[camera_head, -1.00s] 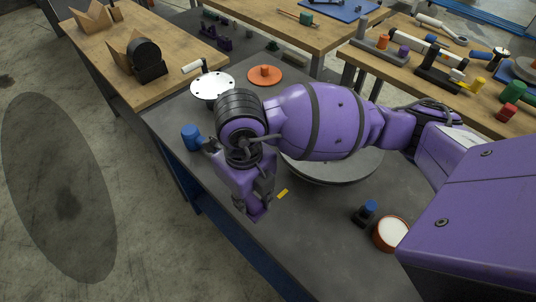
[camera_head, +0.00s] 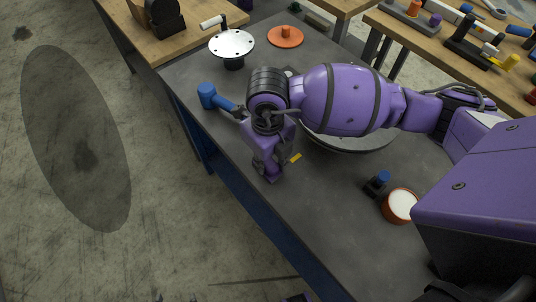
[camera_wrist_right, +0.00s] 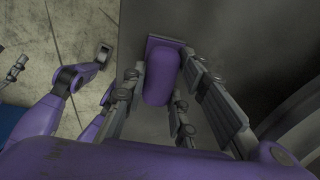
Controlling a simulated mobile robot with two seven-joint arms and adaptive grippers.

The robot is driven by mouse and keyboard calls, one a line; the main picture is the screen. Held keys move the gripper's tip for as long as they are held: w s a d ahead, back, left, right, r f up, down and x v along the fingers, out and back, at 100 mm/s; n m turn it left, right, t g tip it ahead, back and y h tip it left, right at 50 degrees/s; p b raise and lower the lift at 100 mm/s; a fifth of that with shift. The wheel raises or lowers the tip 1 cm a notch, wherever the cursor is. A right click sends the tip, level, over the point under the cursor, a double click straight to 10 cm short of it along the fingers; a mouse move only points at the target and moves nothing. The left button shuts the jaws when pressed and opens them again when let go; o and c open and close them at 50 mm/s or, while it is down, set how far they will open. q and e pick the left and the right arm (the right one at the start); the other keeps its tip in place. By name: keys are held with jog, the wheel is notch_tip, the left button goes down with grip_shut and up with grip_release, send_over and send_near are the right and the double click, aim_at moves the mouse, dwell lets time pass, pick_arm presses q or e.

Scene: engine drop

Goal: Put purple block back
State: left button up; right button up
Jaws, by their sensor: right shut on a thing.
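My right gripper (camera_head: 270,160) hangs over the left front part of the dark workbench in the head view, pointing down. It is shut on a purple block (camera_head: 274,177), whose lower end shows below the fingers. In the right wrist view the purple block (camera_wrist_right: 162,78) sits between the grey fingers of my right gripper (camera_wrist_right: 165,85), with a flat wider purple part at its far end. I cannot tell whether the block touches the bench.
The dark workbench (camera_head: 300,210) holds a blue hammer (camera_head: 208,95), a white disc (camera_head: 232,43), an orange disc (camera_head: 286,36), a small yellow piece (camera_head: 295,158), a blue-topped part (camera_head: 378,182) and a white-topped orange cylinder (camera_head: 400,205).

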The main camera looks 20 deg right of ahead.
jog(key=o, duration=1.1)
jog(key=shift+f, duration=0.1)
jog(key=r, duration=0.7)
jog(key=shift+w, duration=0.4)
jog(key=shift+d+r, duration=0.1)
jog(key=shift+r, duration=0.4)
